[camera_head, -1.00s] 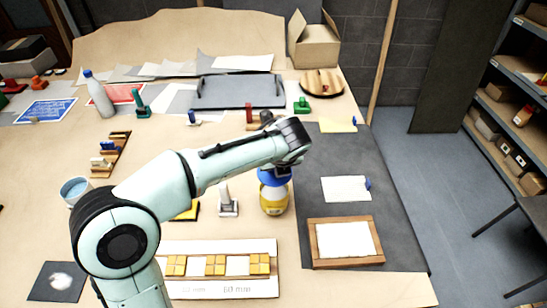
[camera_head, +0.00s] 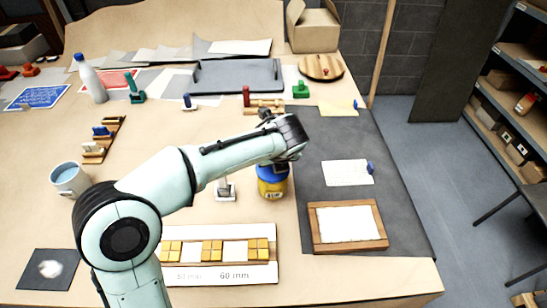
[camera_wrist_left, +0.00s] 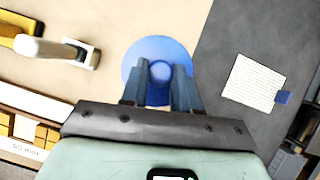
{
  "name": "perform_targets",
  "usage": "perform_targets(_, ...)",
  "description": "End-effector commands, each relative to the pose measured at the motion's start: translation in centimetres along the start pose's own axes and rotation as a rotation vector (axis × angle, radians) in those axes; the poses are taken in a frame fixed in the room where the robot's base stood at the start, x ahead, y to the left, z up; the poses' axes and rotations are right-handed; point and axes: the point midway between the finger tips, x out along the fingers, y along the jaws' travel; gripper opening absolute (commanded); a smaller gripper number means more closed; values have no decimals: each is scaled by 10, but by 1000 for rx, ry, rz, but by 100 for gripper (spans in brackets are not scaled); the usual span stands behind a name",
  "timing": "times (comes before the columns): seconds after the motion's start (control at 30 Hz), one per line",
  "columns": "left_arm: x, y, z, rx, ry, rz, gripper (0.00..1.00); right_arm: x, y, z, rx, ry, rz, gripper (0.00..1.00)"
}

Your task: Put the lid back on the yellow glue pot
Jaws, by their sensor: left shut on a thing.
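The yellow glue pot (camera_head: 272,188) stands upright on the table, just left of the dark grey mat. The blue lid (camera_head: 268,171) sits at the pot's mouth in the head view; I cannot tell whether it is fully seated. In the left wrist view the lid (camera_wrist_left: 158,52) is a round disc with a knob, seen from above, and it hides the pot. My left gripper (camera_wrist_left: 160,84) is shut on the lid's knob from above. In the head view the wrist hides most of the fingers. My right gripper is not in view.
A white-handled stamp (camera_head: 224,188) stands close left of the pot. The tile board (camera_head: 262,232) lies in front. The grey mat (camera_head: 310,145) at right carries a wooden frame (camera_head: 378,243) and a white sheet with a blue clip.

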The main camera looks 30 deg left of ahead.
Motion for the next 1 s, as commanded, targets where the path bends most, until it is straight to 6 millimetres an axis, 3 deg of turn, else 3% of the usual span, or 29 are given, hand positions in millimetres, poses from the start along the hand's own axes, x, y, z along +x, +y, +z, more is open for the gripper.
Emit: perform_targets(1.0,0,0,0,1,0,0,1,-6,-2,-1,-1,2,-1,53)
